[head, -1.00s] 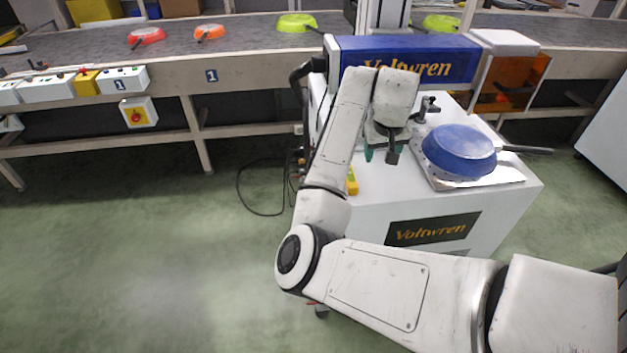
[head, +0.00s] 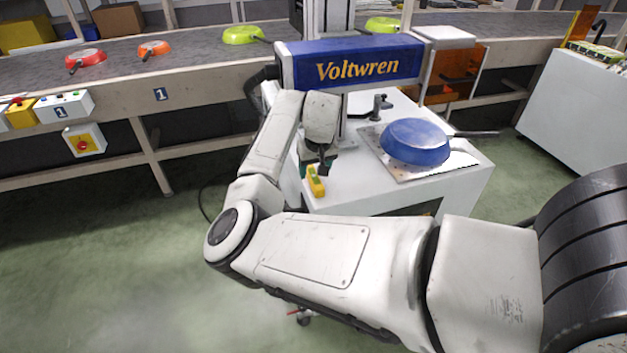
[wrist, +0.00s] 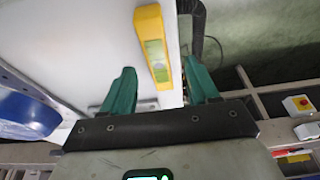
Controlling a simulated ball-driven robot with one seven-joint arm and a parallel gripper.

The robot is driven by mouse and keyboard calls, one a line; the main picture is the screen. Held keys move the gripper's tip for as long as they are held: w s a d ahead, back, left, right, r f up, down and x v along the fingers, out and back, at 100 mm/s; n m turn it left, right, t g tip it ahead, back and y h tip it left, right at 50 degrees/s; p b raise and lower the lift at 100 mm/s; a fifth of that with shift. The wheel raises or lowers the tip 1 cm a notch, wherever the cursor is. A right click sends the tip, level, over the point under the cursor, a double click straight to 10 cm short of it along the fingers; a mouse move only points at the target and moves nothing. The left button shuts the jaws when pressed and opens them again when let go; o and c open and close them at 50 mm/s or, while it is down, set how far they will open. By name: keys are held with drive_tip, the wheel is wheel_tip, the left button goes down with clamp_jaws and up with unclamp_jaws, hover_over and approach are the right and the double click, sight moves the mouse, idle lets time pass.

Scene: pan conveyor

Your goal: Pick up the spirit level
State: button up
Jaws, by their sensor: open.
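The spirit level is a yellow bar with a green vial; it lies near the left edge of the white machine top in the head view (head: 315,181). In the wrist view the spirit level (wrist: 153,47) lies just beyond the fingertips, roughly between their lines. In the head view my gripper (head: 319,168) is at the machine's left edge, close to the level, and partly hidden by my arm. Whether a finger touches the level cannot be told.
A blue pan (head: 415,141) sits upside down on a metal plate (head: 377,152) to the right of the level. The blue Voltwren machine head (head: 352,64) stands behind. A conveyor (head: 190,62) with several coloured pans runs across the back. The green floor at left is clear.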

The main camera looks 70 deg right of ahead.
sight(314, 176)
drive_tip(key=shift+x, duration=1.6)
drive_tip(key=shift+s, duration=0.1)
clamp_jaws()
